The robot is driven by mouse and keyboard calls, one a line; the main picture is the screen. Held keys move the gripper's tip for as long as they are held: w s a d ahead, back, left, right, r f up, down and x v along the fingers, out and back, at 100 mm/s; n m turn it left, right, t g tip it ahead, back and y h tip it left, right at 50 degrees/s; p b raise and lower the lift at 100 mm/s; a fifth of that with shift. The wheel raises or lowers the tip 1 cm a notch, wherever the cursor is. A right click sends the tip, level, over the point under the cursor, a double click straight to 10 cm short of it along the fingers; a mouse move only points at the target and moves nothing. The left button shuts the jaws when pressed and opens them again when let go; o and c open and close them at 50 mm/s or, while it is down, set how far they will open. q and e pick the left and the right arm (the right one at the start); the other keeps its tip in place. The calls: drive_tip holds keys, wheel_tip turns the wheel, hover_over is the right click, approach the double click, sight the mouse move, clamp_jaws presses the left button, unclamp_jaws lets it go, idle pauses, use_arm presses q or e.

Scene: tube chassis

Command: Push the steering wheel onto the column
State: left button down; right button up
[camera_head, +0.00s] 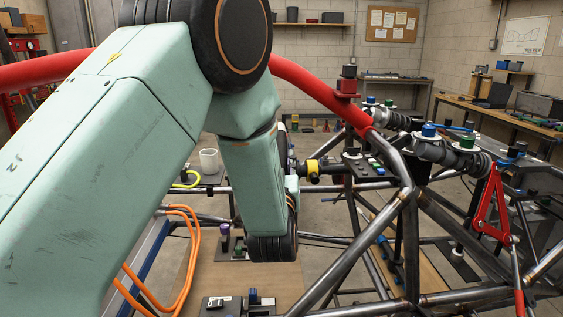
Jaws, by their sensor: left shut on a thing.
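My left arm comes in from the left and covers much of the view. Its wrist bends down and back up to my left gripper (291,166), which is mostly hidden behind the forearm. The gripper is shut on what seems to be the steering wheel, of which only a dark sliver may show beside the forearm. Just right of the gripper is the column end (313,171), a yellow and black piece on a dark shaft. I cannot tell whether wheel and column touch. My right gripper is not in view.
A red tube (315,88) of the chassis arches behind my arm. Bare steel tubes (352,246) and a red wishbone (491,215) fill the right. Orange cables (190,254) hang at lower left. A workbench (495,107) stands against the far right wall.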

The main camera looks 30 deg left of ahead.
use_arm(q)
drive_tip(key=shift+r, duration=0.15)
drive_tip(key=c, duration=1.1)
unclamp_jaws()
drive_tip(key=shift+o, duration=0.5)
drive_tip(key=shift+f, duration=0.25)
drive_tip(key=o, duration=0.6)
drive_tip(key=shift+r, duration=0.1)
drive_tip(key=shift+v, duration=3.55)
drive_tip(key=shift+x, duration=2.3)
